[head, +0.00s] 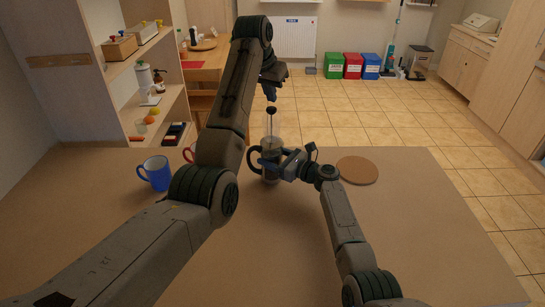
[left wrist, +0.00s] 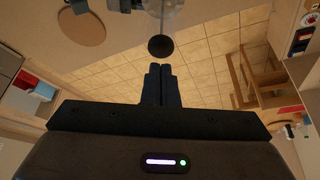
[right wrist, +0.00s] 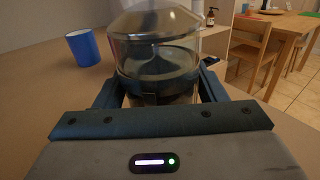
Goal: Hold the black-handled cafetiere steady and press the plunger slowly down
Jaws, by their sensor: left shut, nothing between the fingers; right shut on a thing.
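The cafetiere (head: 271,158) stands upright on the table, with its black handle (head: 253,160) toward the left in the head view. Its plunger is raised, and the black knob (head: 271,111) sits well above the body. My right gripper (head: 271,168) is shut around the glass body; the right wrist view shows the cafetiere (right wrist: 158,50) between its fingers. My left gripper (head: 270,94) is shut and empty just above the knob. In the left wrist view the knob (left wrist: 160,47) is just beyond the closed fingertips (left wrist: 160,70); I cannot tell whether they touch.
A blue mug (head: 156,173) stands left on the table (head: 420,220), with a red mug (head: 189,153) partly hidden behind my left arm. A round cork mat (head: 357,170) lies right of the cafetiere. The table's right side is clear.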

